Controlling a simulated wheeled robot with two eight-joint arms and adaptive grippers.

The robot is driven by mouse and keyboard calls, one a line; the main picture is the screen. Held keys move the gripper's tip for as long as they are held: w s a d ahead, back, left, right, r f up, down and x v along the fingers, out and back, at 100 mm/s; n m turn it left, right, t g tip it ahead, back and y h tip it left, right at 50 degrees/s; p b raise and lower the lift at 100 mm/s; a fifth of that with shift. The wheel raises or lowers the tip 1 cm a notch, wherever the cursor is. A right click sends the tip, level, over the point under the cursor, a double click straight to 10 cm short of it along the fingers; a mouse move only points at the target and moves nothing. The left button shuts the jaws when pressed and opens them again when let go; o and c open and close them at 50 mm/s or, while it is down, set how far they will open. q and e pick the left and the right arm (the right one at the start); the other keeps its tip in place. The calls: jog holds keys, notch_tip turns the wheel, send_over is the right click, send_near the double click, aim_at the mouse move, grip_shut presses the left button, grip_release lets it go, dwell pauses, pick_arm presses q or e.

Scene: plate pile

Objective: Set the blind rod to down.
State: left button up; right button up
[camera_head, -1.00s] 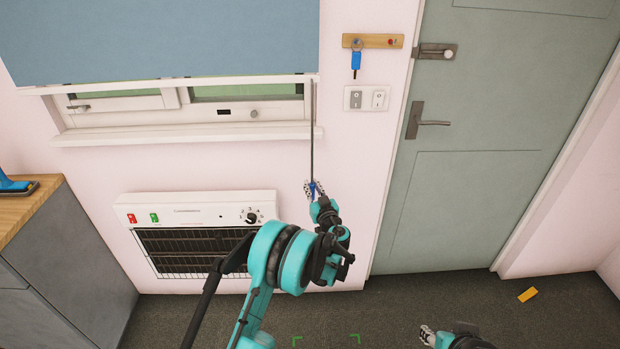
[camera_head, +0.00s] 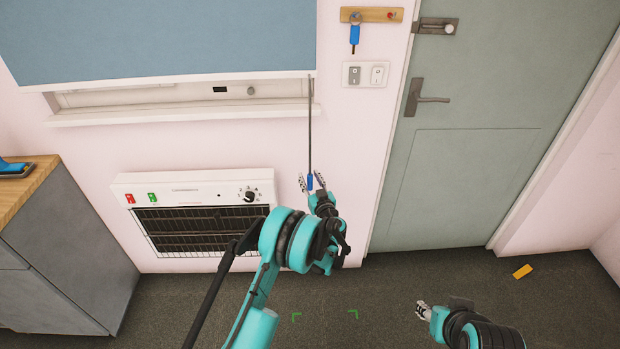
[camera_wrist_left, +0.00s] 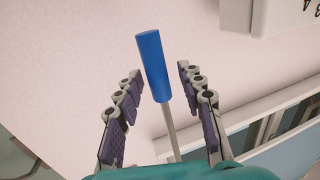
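The blue blind (camera_head: 170,40) hangs over the window, with a strip of frame showing between its lower edge and the sill. The thin grey blind rod (camera_head: 309,130) hangs near the blind's right end. Its blue handle (camera_head: 310,182) is at the bottom. My left gripper (camera_head: 313,182) is open around the handle. In the left wrist view, the handle (camera_wrist_left: 152,65) stands between the spread fingers (camera_wrist_left: 160,88), with gaps on both sides. My right gripper (camera_head: 423,311) is low at the right, away from the rod; its finger opening is too small to judge.
A white heater (camera_head: 195,192) is on the wall below the window. A wooden-topped cabinet (camera_head: 70,240) stands at left. A door (camera_head: 470,150), a switch plate (camera_head: 365,74) and a hook board (camera_head: 372,14) are to the right. A yellow block (camera_head: 522,271) lies on the floor.

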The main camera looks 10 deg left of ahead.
pick_arm(q)
jog(key=shift+s+d+r, duration=0.1)
jog(key=shift+r, duration=0.05)
jog(key=v, duration=1.2)
